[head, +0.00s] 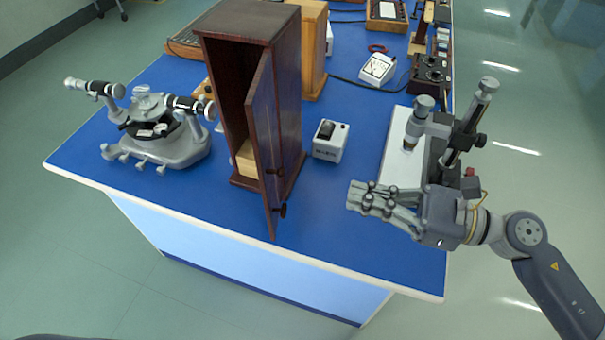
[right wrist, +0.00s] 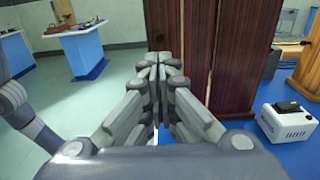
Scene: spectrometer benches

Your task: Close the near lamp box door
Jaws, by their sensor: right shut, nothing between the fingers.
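The near lamp box (head: 291,110) is a tall dark wooden cabinet standing on the blue bench top. Its door (head: 262,140) stands open, swung out toward the front edge, with dark knobs low on it. A light wooden block shows inside at the bottom. My right gripper (head: 352,196) is shut and empty, to the right of the door and apart from it in the head view. In the right wrist view the shut fingertips (right wrist: 161,58) point toward the door panel (right wrist: 190,50), with the box (right wrist: 243,60) behind to the right. My left gripper is not in view.
A spectrometer (head: 160,130) stands left of the box. A small white switch box (head: 330,141) sits to its right. A microscope-like instrument (head: 415,140) on a white base is beside my right arm. The bench's front strip is clear.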

